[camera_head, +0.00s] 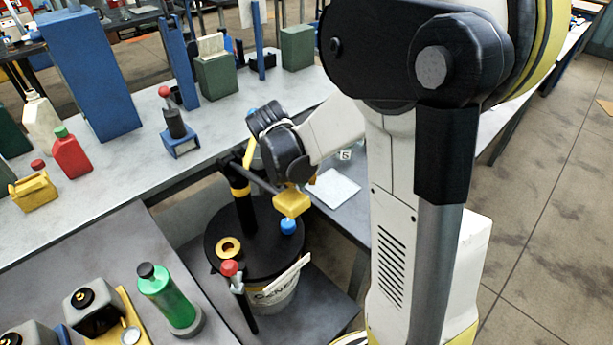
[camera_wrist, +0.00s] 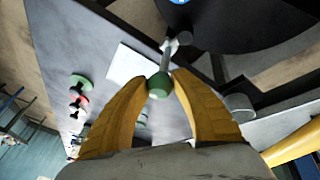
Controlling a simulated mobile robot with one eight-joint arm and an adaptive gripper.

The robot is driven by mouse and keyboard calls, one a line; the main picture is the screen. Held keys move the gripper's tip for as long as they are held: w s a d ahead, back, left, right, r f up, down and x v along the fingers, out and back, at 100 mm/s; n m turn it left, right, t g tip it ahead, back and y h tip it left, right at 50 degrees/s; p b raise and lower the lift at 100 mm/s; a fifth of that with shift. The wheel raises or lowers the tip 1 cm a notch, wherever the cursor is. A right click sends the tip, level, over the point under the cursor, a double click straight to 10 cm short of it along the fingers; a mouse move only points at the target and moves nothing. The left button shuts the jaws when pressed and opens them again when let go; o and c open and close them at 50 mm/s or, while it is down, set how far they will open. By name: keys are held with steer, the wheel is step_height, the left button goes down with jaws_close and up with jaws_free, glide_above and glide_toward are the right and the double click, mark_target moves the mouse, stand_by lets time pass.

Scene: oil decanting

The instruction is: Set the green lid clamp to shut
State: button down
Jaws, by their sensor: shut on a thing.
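The green lid clamp shows in the wrist view as a green ball knob (camera_wrist: 159,87) on a pale metal lever, running up toward the edge of the black lid (camera_wrist: 250,25). My gripper (camera_wrist: 160,78) has its yellow fingertips closed on either side of the knob. In the head view my gripper (camera_head: 292,202) is at the right edge of the black lid (camera_head: 222,222), on a white drum (camera_head: 276,297); the green knob is hidden there.
A blue knob (camera_head: 289,227) is on the lid near my gripper. A black post with a yellow band (camera_head: 239,191) rises from the lid. A green bottle (camera_head: 168,298) stands on the left bench. A white sheet (camera_head: 333,188) lies on the bench behind.

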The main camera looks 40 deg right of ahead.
steer(key=shift+a, duration=0.25)
stand_by(0.3)
steer(key=c, duration=1)
jaws_free()
steer(key=shift+a, duration=0.1)
step_height(320, 180, up, 10)
